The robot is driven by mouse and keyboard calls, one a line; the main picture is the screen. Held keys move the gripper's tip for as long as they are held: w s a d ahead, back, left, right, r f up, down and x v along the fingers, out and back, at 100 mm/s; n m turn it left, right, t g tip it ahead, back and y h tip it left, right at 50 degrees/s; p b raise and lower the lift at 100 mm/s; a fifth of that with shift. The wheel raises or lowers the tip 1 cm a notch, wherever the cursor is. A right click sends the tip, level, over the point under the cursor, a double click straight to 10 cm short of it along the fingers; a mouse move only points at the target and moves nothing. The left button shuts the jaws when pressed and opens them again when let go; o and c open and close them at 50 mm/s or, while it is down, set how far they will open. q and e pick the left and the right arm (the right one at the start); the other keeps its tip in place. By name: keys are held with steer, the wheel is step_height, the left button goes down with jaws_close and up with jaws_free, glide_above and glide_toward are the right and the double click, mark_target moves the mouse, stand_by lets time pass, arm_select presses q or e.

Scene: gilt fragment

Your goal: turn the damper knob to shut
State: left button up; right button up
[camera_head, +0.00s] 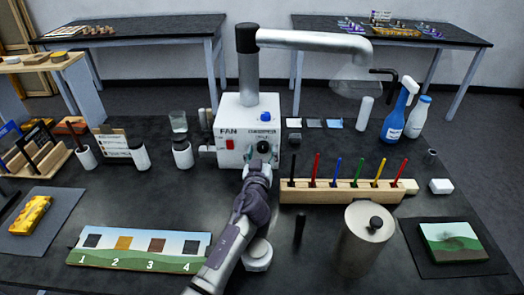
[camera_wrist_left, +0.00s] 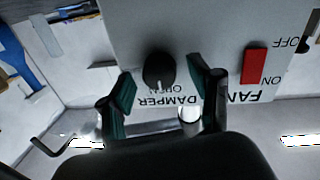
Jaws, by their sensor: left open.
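The black damper knob (camera_wrist_left: 158,66) is on the face of a white control box (camera_head: 229,125), beside the word DAMPER. In the left wrist view, which shows the box upside down, a small pale mark on the knob seems to face the word OPEN. My left gripper (camera_head: 262,158) is in front of the box and hides part of the knob in the head view. In the left wrist view its two fingers (camera_wrist_left: 160,84) are spread on either side of the knob, with gaps visible. My right gripper is not in view.
The box has a red FAN switch (camera_head: 229,144) and a blue button (camera_head: 265,117). A wooden rack (camera_head: 340,193) of coloured sticks stands to the right, with a metal canister (camera_head: 362,240) in front. A picture strip (camera_head: 140,250) lies at front left. Small bottles stand left of the box.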

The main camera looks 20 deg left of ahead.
arm_select(q)
steer(key=shift+w, duration=0.1)
steer(key=c, duration=1.1)
steer(key=shift+c, duration=0.2)
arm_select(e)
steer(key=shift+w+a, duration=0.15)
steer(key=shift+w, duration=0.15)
arm_select(q)
steer(key=shift+m, duration=0.3)
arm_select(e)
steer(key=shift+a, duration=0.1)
arm_select(q)
steer(key=m, duration=0.3)
steer(key=shift+r, duration=0.1)
steer(key=m, duration=0.4)
steer(key=shift+d+m+g, duration=0.1)
steer(key=shift+m+g, duration=0.3)
steer(key=m+p, duration=0.1)
steer(key=m, duration=0.3)
steer(key=shift+y, duration=0.4)
steer(key=shift+d+m+p, duration=0.1)
steer(key=shift+m+p, duration=0.3)
steer(key=shift+m, duration=1.8)
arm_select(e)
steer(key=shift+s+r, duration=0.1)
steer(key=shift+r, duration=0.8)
